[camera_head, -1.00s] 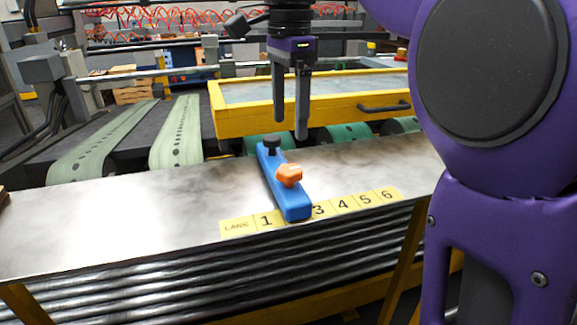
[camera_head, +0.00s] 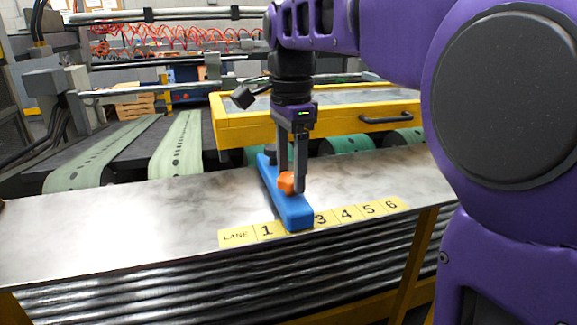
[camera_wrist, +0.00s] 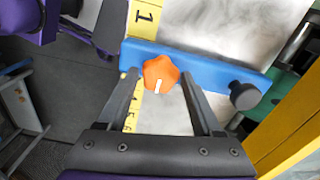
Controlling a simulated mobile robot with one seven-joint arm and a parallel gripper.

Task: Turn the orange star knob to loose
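The orange star knob (camera_head: 286,183) sits on top of a long blue bar (camera_head: 293,211) that lies across the metal table. In the wrist view the knob (camera_wrist: 160,71) has a white mark on its near side, pointing towards my gripper's palm. My gripper (camera_head: 292,181) points down over the bar at the knob. In the wrist view my gripper (camera_wrist: 161,76) is open, with one fingertip on each side of the knob and a small gap seeming to show at each. I cannot tell for certain whether either finger touches it.
A black knob (camera_wrist: 244,95) stands at the bar's far end. A yellow lane strip (camera_head: 345,215) with numbers runs along the table's front edge; the bar covers part of it. A yellow-framed panel (camera_head: 235,131) with a black handle stands behind. The metal table (camera_head: 120,220) is clear on the left.

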